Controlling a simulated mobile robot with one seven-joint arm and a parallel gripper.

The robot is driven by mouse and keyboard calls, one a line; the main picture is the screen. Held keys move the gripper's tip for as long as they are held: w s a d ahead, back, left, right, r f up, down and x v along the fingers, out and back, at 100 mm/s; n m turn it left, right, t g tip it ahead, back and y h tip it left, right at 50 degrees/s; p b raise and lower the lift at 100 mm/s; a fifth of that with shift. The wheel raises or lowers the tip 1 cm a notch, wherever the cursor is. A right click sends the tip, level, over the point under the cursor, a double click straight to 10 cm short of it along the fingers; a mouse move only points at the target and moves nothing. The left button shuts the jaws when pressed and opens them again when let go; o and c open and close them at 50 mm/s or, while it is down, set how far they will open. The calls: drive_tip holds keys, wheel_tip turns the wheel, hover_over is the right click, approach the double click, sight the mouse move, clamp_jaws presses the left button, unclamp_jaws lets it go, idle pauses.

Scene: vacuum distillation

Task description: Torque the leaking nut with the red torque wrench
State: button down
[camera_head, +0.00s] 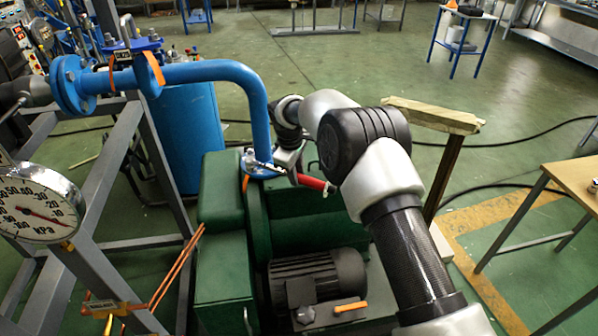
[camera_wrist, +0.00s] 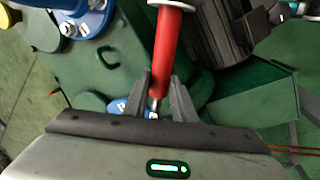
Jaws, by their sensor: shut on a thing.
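The red torque wrench (camera_head: 313,183) lies roughly level beside the blue pipe flange (camera_head: 257,170) on the green pump. Its silver end is over the flange's edge, but I cannot tell whether it sits on a nut. My gripper (camera_head: 287,160) is at the wrench, right of the pipe. In the wrist view, my gripper (camera_wrist: 159,88) has its two dark fingers on either side of the wrench's thin metal shank, and the red handle (camera_wrist: 166,50) runs up from them. Blue flange parts with bolts (camera_wrist: 85,18) show at upper left. Which nut leaks cannot be told.
The green pump (camera_head: 222,255) with its black motor (camera_head: 318,280) stands below my arm. A pressure gauge (camera_head: 40,203) and grey frame are at left. A wooden-topped stand (camera_head: 432,115) is close right of my arm. A wooden table (camera_head: 575,180) stands further right.

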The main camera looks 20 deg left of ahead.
drive_tip(key=shift+s+a+r+m, duration=0.1)
drive_tip(key=shift+s+a+m, duration=0.05)
drive_tip(key=shift+s+m, duration=0.45)
drive_tip(key=shift+s, duration=0.1)
drive_tip(key=shift+s+a+m+h+b, duration=0.25)
drive_tip(key=shift+s+m, duration=0.25)
drive_tip(key=shift+s, duration=0.25)
drive_tip(key=shift+s+a+m+h+b, duration=0.1)
drive_tip(key=shift+s+a+m, duration=0.25)
drive_tip(key=shift+s+m, duration=0.25)
drive_tip(key=shift+s, duration=0.15)
drive_tip(key=shift+s+a+m+h, duration=0.15)
drive_tip(key=shift+s+a+m, duration=0.3)
drive_tip(key=shift+s, duration=0.2)
drive_tip(key=shift+s+a+m+h, duration=0.1)
drive_tip(key=shift+s+a+m, duration=0.35)
drive_tip(key=shift+s, duration=0.2)
drive_tip(key=shift+s+a+m+g, duration=0.3)
drive_tip(key=shift+s+a+m, duration=0.75)
drive_tip(key=shift+s+m, duration=0.1)
